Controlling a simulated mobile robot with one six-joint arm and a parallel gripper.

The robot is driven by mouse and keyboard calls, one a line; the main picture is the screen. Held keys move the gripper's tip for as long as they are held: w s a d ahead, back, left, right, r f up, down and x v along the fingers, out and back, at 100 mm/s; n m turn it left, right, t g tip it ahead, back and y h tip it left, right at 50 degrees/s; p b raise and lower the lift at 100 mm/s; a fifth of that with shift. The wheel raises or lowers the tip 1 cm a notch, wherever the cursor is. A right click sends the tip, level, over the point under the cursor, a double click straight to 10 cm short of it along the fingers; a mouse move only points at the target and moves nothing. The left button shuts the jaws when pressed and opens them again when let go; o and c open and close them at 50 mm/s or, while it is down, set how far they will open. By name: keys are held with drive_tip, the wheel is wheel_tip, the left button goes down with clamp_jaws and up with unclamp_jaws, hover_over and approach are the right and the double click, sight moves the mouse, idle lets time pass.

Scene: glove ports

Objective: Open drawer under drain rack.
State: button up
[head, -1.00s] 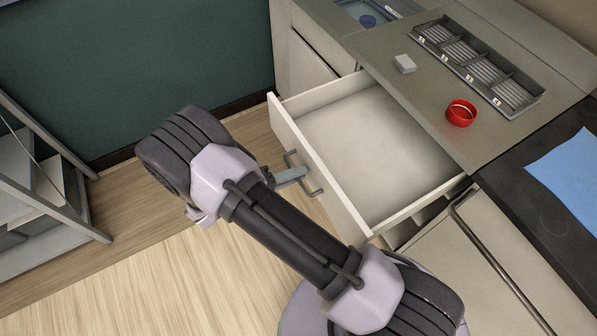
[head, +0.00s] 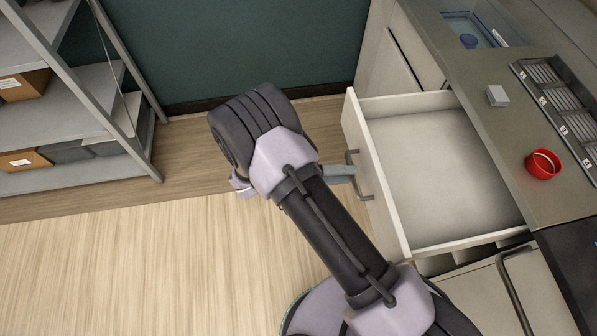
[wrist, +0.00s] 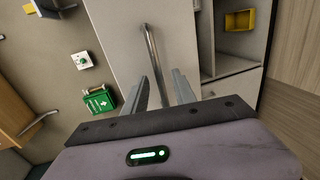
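The white drawer (head: 430,165) under the counter stands pulled out and looks empty. Its front carries a grey bar handle (head: 358,175). The grey slatted drain rack (head: 560,100) lies on the counter above, at the right edge of the head view. My gripper (head: 345,173) is by the handle, partly hidden behind my own arm. In the wrist view my gripper (wrist: 165,75) has its two fingers apart, with a bar handle (wrist: 151,50) running down toward the gap. I cannot tell whether the fingers touch the bar.
A white block (head: 497,95) and a red ring (head: 543,164) are on the counter. A lower cabinet front with a long handle (head: 515,290) is at bottom right. A metal shelf unit (head: 85,85) with boxes stands at left. The wooden floor between is clear.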

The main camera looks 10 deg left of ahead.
drive_tip(key=p+v, duration=0.2)
drive_tip(key=v, duration=1.3)
drive_tip(key=shift+p, duration=0.35)
drive_tip(key=w+d+r+m+g+y, duration=0.1)
drive_tip(key=d+r+m+g+y, duration=0.15)
drive_tip(key=d+r, duration=0.4)
drive_tip(key=w+d+r+m+g+y, duration=0.1)
drive_tip(key=d+r+g+y, duration=0.3)
drive_tip(key=r, duration=0.6)
drive_tip(key=s+d+r+m+t+y, duration=0.5)
drive_tip(key=s+d+r+t+y, duration=0.2)
drive_tip(key=r, duration=0.6)
drive_tip(key=s+d+y, duration=0.2)
drive_tip(key=s+y, duration=0.1)
drive_tip(key=s, duration=0.1)
drive_tip(key=shift+s, duration=0.3)
drive_tip(key=shift+d+r, duration=0.1)
